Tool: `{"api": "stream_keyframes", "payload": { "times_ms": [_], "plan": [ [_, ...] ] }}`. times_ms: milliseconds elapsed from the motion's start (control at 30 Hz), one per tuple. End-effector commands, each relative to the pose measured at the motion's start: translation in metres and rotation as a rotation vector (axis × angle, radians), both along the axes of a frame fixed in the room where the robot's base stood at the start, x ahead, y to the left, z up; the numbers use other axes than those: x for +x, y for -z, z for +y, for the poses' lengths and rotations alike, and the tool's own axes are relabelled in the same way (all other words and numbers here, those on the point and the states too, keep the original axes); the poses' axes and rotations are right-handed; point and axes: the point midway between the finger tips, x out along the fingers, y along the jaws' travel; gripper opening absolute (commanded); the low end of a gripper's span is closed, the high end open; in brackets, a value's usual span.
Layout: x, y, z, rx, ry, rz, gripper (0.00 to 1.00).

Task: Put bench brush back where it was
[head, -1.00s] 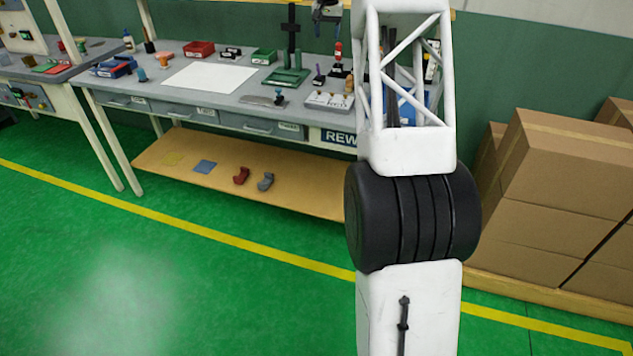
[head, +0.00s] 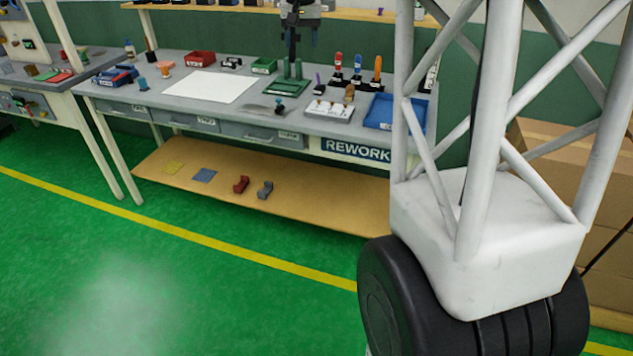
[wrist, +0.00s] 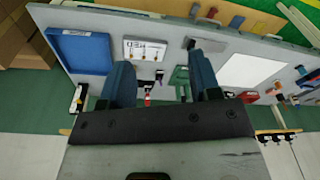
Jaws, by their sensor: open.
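My gripper (wrist: 164,72) shows in the wrist view with its two blue-grey fingers apart and nothing between them. It is over the rework bench, which appears upside down there. I cannot single out a bench brush with certainty in either view. A small tan-brown upright object (head: 349,94) stands by the white block (head: 328,110) on the bench; it is too small to identify. The grey rework bench (head: 240,118) has a blue tray (head: 392,113) at its right end, also in the wrist view (wrist: 80,50).
A green stand (head: 287,84) and a rack of coloured-handled tools (head: 356,80) stand along the back. A white sheet (head: 210,82) lies flat at left-centre. Small parts lie on the lower shelf (head: 320,213). Cardboard boxes (head: 545,150) stand at right, partly behind my arm.

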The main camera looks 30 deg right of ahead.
Motion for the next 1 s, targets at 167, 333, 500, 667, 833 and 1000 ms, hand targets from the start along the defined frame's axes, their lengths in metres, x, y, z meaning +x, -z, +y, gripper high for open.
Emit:
{"api": "stream_keyframes", "payload": {
  "times_ms": [167, 333, 500, 667, 833, 1000],
  "plan": [
    [-0.045, -0.006, 0.028, -0.005, -0.039, -0.013, 0.57],
    [-0.087, -0.006, 0.053, -0.009, -0.074, -0.022, 0.57],
    [-0.130, -0.002, 0.075, -0.013, -0.111, -0.032, 0.57],
    [-0.172, 0.003, 0.094, -0.018, -0.144, -0.043, 0.57],
    [-0.216, 0.012, 0.113, -0.022, -0.180, -0.052, 0.57],
    [-0.260, 0.026, 0.129, -0.027, -0.217, -0.063, 0.57]
  ]
}}
